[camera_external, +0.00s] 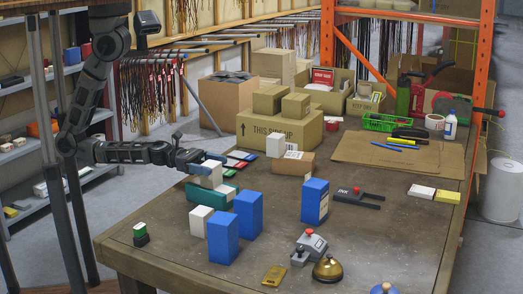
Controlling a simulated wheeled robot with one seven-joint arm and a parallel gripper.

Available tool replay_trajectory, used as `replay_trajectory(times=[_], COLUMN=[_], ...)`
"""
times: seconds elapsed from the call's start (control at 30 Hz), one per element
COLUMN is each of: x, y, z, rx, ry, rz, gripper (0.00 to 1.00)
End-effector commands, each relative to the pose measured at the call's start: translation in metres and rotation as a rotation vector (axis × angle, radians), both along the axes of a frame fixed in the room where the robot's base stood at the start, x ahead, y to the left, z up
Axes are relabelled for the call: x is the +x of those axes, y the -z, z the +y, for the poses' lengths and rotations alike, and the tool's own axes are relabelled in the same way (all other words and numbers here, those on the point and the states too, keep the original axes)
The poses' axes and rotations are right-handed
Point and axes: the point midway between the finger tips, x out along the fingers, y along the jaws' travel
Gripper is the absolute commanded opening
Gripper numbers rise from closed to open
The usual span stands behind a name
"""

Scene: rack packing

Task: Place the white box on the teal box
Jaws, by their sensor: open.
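A long, low teal box (202,197) lies on the table at the left, partly hidden by blue boxes in front. A white box (208,178) shows right above it and looks to rest on top; I cannot tell if there is a small gap. My gripper (214,163) is open at the upper part of this white box, with the arm reaching in from the left. Another white box (200,221) stands upright in front of the teal box. A third white box (275,146) stands farther back, by a cardboard box.
Blue boxes (223,238) stand close in front, with another blue box (315,201) to the right. A stapler-like grey device (311,245) and a brass bell (328,269) are near the front. Cardboard boxes (278,134) fill the back.

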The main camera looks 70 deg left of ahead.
Motion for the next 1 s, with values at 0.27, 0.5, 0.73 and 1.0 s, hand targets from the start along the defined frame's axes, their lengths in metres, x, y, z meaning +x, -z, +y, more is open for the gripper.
replay_trajectory(times=[0.27,0.5,0.73,1.0], x=[-0.024,-0.055,-0.076,-0.085], y=[0.004,0.003,0.002,-0.001], z=[0.024,0.054,0.076,0.085], rx=[0.001,0.001,0.001,0.000], ry=[-0.001,-0.001,-0.001,0.000], rz=[0.003,0.002,0.002,-0.001], gripper=[0.91,0.91,0.91,0.91])
